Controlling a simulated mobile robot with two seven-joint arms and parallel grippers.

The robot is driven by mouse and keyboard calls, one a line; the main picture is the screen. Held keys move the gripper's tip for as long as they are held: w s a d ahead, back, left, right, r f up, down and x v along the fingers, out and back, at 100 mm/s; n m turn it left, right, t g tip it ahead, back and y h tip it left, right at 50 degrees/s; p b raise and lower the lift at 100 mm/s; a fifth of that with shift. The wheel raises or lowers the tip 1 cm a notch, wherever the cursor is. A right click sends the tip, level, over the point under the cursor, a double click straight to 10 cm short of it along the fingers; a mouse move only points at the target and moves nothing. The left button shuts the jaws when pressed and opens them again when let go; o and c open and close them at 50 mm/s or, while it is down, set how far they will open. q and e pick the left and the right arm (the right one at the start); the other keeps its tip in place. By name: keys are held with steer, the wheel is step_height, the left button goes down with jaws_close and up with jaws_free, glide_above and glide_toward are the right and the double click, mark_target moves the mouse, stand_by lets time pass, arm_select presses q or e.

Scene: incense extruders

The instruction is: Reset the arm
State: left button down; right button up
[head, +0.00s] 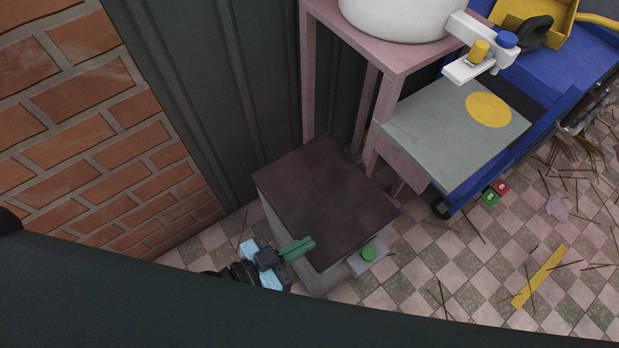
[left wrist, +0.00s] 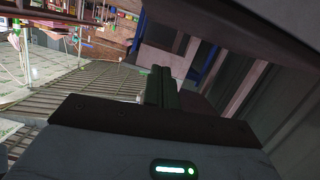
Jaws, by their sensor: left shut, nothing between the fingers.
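My left gripper (head: 299,249) is in the lower middle of the head view, its green fingers together and empty. The fingers lie over the near left edge of a dark-topped box (head: 325,195) in that view; I cannot tell whether they touch it. A green button (head: 368,253) sits on a small grey ledge at the box's near right side, to the right of the fingers. In the left wrist view the closed fingers (left wrist: 160,88) point away from the camera, with nothing between them. My right gripper is not in view.
A pink table (head: 395,50) with a white drum (head: 400,15) stands behind the box. A blue cart (head: 540,75) is at right. A brick wall (head: 90,120) is at left. A yellow strip (head: 539,275) and scattered sticks lie on the checkered floor.

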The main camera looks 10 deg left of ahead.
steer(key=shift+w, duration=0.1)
arm_select(q)
steer(key=s+a+f+n+g+y, duration=0.1)
steer(key=s+a+f+n+y, duration=0.15)
steer(key=s+a+f, duration=0.4)
steer(key=s+a+f+n+g+y, duration=0.1)
steer(key=s+a+n+g+y, duration=0.2)
steer(key=s, duration=0.7)
steer(key=s+a+f+n+y, duration=0.1)
steer(key=s+a+f+y, duration=0.35)
steer(key=s, duration=0.35)
steer(key=w+r+t+p, duration=0.1)
steer(key=w+r+p, duration=0.2)
steer(key=r+p, duration=0.6)
steer(key=w+r+t+h+p, duration=0.1)
steer(key=w+r+p, duration=0.3)
steer(key=r+p, duration=0.6)
steer(key=shift+a+r, duration=0.2)
steer(key=shift+r, duration=0.5)
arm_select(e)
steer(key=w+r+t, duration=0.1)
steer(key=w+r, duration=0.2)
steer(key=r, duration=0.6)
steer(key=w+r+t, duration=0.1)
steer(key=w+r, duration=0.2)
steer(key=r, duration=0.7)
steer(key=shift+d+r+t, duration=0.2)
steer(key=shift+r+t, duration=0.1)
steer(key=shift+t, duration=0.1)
